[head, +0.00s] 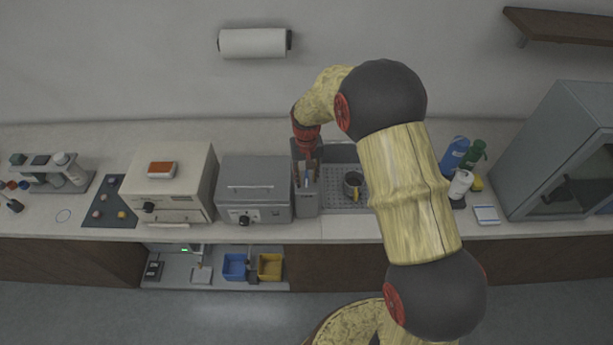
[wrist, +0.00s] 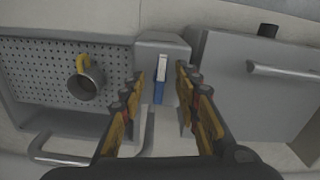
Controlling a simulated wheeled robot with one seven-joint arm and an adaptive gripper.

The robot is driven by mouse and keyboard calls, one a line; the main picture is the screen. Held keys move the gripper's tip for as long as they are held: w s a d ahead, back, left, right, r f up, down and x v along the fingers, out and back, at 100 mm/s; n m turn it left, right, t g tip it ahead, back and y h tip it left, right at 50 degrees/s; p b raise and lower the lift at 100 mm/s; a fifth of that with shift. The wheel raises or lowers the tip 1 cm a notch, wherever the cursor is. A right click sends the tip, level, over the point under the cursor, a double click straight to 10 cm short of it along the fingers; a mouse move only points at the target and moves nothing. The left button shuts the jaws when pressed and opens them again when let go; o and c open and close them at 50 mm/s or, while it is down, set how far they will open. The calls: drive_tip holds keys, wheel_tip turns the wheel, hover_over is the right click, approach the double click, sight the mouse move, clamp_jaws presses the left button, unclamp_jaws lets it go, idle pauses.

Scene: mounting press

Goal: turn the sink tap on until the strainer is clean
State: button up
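The sink (head: 340,152) is a grey basin with a perforated floor, right of centre in the head view and at the left in the wrist view (wrist: 45,85). The strainer (head: 352,180), a round metal cup with a yellow handle, sits in it and also shows in the wrist view (wrist: 86,84); whether it is dirty I cannot tell. My gripper (wrist: 160,74) points down over this block, fingers apart on either side of the strip, with nothing gripped. A bent grey pipe (wrist: 65,158), possibly the tap, is partly hidden.
A grey box with a bar handle (head: 255,190) stands close left of the block; a beige machine (head: 170,190) is farther left. Bottles (head: 455,153) and a grey cabinet (head: 560,150) stand right of the sink. A paper roll (head: 254,42) hangs on the wall.

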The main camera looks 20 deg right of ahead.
drive_tip(key=shift+c, duration=0.4)
drive_tip(key=c, duration=0.7)
clamp_jaws()
